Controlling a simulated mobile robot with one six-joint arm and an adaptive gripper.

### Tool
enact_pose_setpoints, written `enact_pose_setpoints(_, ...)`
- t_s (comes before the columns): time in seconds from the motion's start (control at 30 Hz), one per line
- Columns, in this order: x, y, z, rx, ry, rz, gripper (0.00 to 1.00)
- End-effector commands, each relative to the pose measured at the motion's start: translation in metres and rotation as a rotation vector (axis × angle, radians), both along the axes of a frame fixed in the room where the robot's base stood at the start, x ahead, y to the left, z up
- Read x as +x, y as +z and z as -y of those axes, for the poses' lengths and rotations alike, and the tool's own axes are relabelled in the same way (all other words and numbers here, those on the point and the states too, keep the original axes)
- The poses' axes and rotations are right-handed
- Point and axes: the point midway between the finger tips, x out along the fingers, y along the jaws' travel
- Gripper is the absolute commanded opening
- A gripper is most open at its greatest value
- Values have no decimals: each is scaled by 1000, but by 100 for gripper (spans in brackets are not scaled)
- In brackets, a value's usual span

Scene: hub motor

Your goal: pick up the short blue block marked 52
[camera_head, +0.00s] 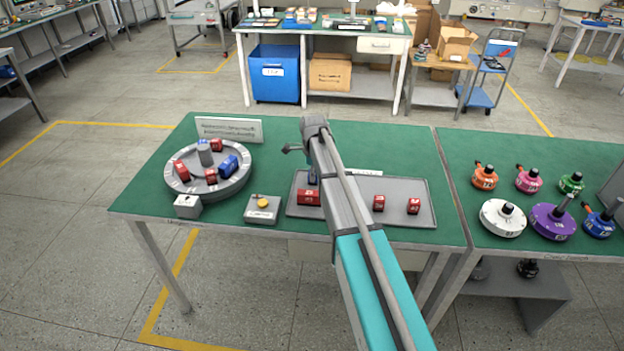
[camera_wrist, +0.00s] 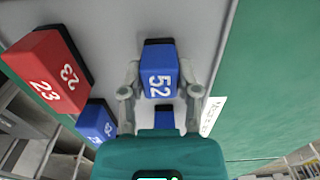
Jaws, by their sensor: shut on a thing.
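The short blue block marked 52 (camera_wrist: 160,80) is between the two fingers of my gripper (camera_wrist: 159,74) in the wrist view, its number facing the camera. The fingers are shut on its two sides. The grey tray (camera_wrist: 112,22) lies behind it; I cannot tell whether the block touches the tray or is raised. In the head view my arm covers the gripper and most of this area of the tray (camera_head: 431,190); only a bit of blue (camera_head: 312,180) shows beside the arm.
A large red block marked 23 (camera_wrist: 47,70) and another blue block (camera_wrist: 97,122) are left of the gripper. More blue (camera_wrist: 164,119) shows below the held block. Red blocks (camera_head: 379,203) (camera_head: 413,206) lie on the tray's right. A round holder (camera_head: 240,181) with blocks stands left.

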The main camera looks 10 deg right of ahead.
Motion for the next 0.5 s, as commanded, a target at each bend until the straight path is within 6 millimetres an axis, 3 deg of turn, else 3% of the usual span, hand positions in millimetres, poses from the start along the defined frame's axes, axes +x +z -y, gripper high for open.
enact_pose_setpoints(0.5, 0, 17, 0, 0, 0, 0, 0)
